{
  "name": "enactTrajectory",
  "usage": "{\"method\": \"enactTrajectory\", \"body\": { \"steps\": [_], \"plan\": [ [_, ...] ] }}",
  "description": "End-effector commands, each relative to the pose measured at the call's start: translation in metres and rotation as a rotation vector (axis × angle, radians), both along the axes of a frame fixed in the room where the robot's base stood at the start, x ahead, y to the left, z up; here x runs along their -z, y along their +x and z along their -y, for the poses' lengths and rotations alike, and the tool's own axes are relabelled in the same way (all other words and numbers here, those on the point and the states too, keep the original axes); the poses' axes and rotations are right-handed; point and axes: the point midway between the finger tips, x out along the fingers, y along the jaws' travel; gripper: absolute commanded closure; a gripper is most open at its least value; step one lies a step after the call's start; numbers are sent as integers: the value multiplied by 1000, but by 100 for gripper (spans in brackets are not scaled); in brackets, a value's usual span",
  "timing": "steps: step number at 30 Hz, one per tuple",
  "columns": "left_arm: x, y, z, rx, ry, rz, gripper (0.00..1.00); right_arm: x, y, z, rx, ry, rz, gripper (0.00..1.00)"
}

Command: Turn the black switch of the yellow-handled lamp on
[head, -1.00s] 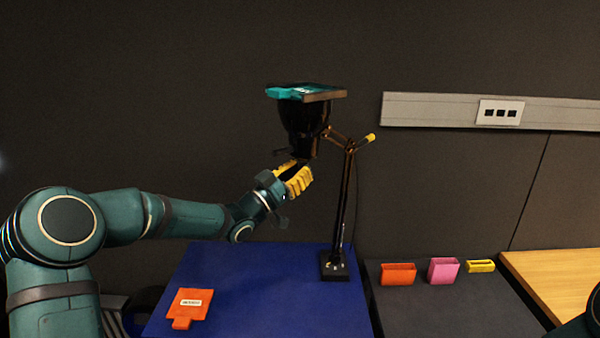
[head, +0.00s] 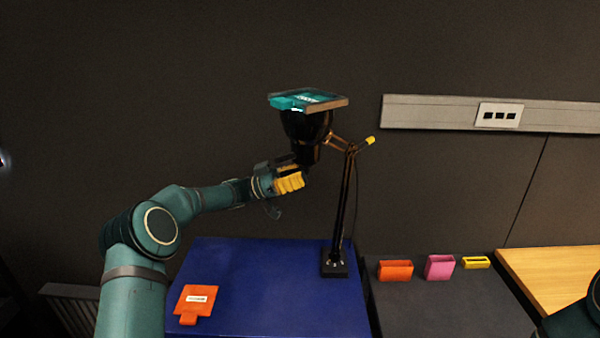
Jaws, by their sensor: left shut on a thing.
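The black lamp (head: 345,205) stands on the blue surface, with a yellow tip (head: 370,140) on its arm. Its dark head (head: 304,126) faces up, with a teal and brown flat piece (head: 308,101) over its opening. My left gripper (head: 296,178), with yellow fingers, is just below the head, shut at the head's narrow black lower end (head: 306,156). The fingers hide part of that end, and I cannot make out the black switch there. The lamp's black base (head: 334,263) has small pale marks. My right gripper is not in view.
An orange tag-like piece (head: 195,303) lies on the blue top (head: 255,270). Orange (head: 395,271), pink (head: 440,267) and yellow (head: 476,262) holders stand on the dark surface at right. A wall socket strip (head: 555,116) is behind. The blue top's middle is clear.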

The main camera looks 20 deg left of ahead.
Motion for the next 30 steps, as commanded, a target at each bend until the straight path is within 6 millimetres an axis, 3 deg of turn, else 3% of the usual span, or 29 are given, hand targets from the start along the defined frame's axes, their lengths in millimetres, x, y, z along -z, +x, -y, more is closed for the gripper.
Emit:
{"method": "enactTrajectory", "body": {
  "steps": [19,20,22,30],
  "plan": [
    [-1,0,0,49,-2,1,100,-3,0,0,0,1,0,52],
    [-1,0,0,49,-2,1,71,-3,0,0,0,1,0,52],
    [-1,0,0,49,-1,1,46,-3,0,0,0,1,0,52],
    [0,0,0,48,-1,0,46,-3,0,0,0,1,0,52]
  ]
}}
